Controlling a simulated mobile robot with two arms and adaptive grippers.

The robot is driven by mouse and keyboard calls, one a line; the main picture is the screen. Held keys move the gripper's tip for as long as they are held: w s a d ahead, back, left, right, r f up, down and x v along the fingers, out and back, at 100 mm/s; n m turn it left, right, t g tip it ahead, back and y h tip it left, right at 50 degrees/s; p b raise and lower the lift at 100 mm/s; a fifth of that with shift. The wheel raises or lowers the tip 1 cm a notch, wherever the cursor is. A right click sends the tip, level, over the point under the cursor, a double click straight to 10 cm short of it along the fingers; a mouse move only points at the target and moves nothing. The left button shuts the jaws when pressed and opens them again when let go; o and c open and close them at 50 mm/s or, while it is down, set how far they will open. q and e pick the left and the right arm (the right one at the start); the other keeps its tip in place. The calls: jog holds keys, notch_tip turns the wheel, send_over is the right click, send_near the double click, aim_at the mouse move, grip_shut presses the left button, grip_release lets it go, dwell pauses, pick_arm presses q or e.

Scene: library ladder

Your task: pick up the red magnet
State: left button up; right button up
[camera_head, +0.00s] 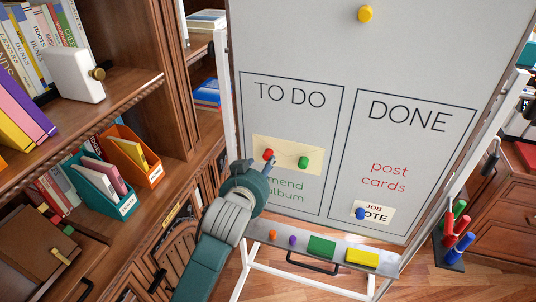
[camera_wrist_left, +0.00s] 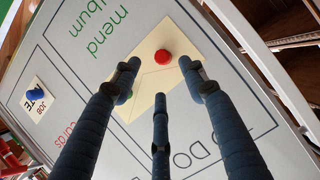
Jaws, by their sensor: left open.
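The red magnet (camera_head: 268,153) sits on a cream envelope (camera_head: 285,150) on the whiteboard, under "TO DO". It also shows clearly in the left wrist view (camera_wrist_left: 162,56). My left gripper (camera_head: 269,165) is at the board, just below the red magnet in the head view. In the left wrist view my open left gripper (camera_wrist_left: 160,72) has the magnet just beyond and between two fingertips; contact cannot be told. A green magnet (camera_head: 303,162) is on the same envelope, partly hidden behind a finger in the wrist view. My right gripper is in neither view.
The whiteboard (camera_head: 300,45) also bears a yellow magnet (camera_head: 365,14) and a blue magnet (camera_head: 361,214) on a note. Its tray (camera_head: 283,252) holds small magnets and erasers. A bookshelf (camera_head: 140,90) stands close on the left.

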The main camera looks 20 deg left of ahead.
aim_at(267, 158)
pick_arm(q)
jog(key=p+x, duration=0.1)
jog(key=x, duration=0.5)
jog(key=shift+w+a, duration=0.2)
jog(key=shift+w, duration=0.1)
jog(key=shift+w+f, duration=0.2)
jog(key=shift+s, duration=0.1)
jog(key=c, duration=1)
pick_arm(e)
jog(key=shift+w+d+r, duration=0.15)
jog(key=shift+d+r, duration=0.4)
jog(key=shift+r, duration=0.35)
